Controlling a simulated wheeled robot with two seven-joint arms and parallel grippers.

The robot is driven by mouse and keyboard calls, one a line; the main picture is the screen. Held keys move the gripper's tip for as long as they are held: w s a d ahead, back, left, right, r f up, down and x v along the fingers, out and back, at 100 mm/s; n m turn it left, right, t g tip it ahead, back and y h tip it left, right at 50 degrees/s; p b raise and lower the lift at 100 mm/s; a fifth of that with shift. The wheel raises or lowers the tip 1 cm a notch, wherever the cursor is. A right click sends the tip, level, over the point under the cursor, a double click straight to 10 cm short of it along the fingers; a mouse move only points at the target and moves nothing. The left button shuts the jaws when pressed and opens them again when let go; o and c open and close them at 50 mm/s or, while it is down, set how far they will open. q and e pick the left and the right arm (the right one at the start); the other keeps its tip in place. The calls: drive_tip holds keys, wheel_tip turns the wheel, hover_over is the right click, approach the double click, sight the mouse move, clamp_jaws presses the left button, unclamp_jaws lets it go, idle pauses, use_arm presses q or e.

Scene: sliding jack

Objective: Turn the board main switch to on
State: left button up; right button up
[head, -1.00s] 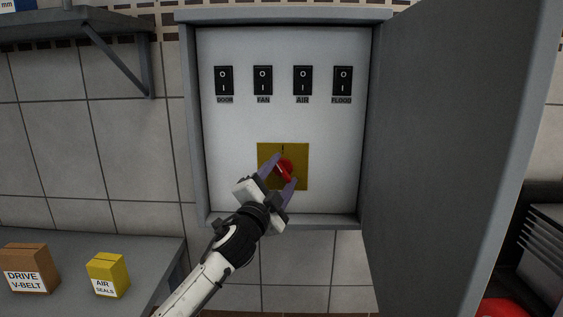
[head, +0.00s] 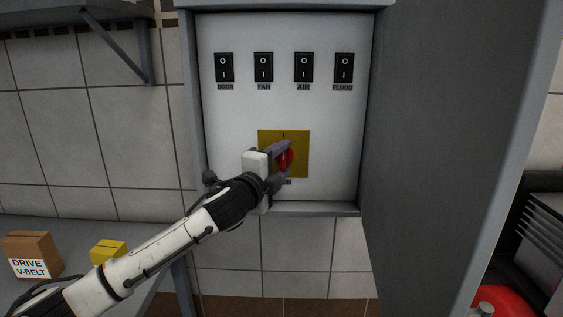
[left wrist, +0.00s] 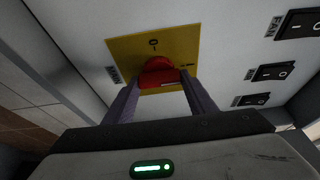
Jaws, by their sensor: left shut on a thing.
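The board main switch is a red knob (head: 289,158) on a yellow plate (head: 300,140), low on the white panel. My left gripper (head: 282,160) reaches in from the left and is shut on the knob. In the left wrist view the red knob (left wrist: 158,70) sits between the two purple fingers on the yellow plate (left wrist: 122,48). An O mark and an I mark show there. In the head view the I mark is at the plate's top. The knob's pale line looks near upright, but is partly hidden by the fingers. My right gripper is out of view.
Several black rocker switches, including DOOR (head: 224,67) and FLOOD (head: 343,67), line the panel above. The open cabinet door (head: 450,130) stands to the right. Boxes marked DRIVE V-BELT (head: 32,254) and yellow (head: 108,251) sit on the bench at lower left.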

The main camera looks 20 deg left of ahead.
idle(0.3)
use_arm(q)
drive_tip(key=o, duration=1.1)
drive_tip(key=s, duration=0.3)
drive_tip(key=s+b, duration=0.1)
drive_tip(key=s, duration=0.3)
drive_tip(key=s+a, duration=0.1)
drive_tip(key=s, duration=0.2)
drive_tip(key=shift+s+b, duration=0.15)
drive_tip(key=shift+b, duration=0.15)
